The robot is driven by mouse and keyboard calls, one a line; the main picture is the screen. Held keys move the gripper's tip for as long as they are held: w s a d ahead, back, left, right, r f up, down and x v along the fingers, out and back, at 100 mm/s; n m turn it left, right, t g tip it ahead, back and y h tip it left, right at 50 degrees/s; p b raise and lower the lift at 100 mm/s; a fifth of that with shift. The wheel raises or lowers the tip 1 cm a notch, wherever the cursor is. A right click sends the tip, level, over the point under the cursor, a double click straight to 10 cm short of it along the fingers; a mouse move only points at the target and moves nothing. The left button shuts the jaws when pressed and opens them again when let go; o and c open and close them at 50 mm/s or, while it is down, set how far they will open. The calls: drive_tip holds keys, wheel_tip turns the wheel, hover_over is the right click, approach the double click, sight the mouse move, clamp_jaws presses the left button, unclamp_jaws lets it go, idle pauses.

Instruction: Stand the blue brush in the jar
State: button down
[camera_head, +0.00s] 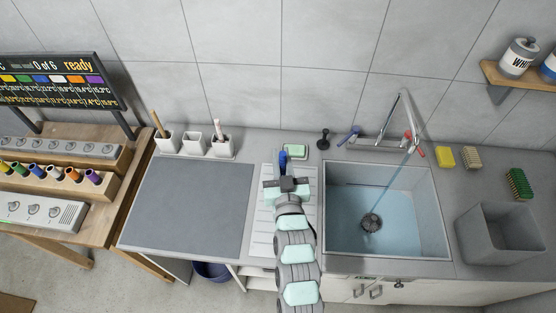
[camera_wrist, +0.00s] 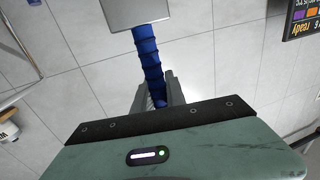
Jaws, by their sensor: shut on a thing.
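My gripper (camera_head: 285,180) is above the ribbed drainboard, left of the sink. It is shut on the blue brush (camera_wrist: 149,62), whose ribbed blue handle runs between the fingers (camera_wrist: 158,95) in the wrist view. A grey block-like end (camera_wrist: 138,10) is at the top of that view. In the head view only a short blue part of the brush (camera_head: 283,158) shows beyond the gripper. Three white square jars stand at the wall: the left jar (camera_head: 166,145) holds a wooden-handled item, the middle jar (camera_head: 194,149) looks empty, and the right jar (camera_head: 221,149) holds a pale, red-marked item.
A grey mat (camera_head: 190,205) lies before the jars. A green soap bar (camera_head: 295,151) and a black stopper (camera_head: 323,138) are behind the drainboard. The sink (camera_head: 440,215) holds water under a tap (camera_head: 405,110). Sponges (camera_head: 445,157) and a grey bin (camera_head: 485,240) are at right.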

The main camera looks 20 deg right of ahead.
drive_tip(key=shift+s+d+f, duration=0.1)
drive_tip(key=shift+d, duration=0.25)
wheel_tip(320, 180, down, 14)
drive_tip(key=b, duration=0.6)
drive_tip(key=shift+a, duration=0.15)
idle(0.4)
drive_tip(key=c, duration=1.3)
unclamp_jaws()
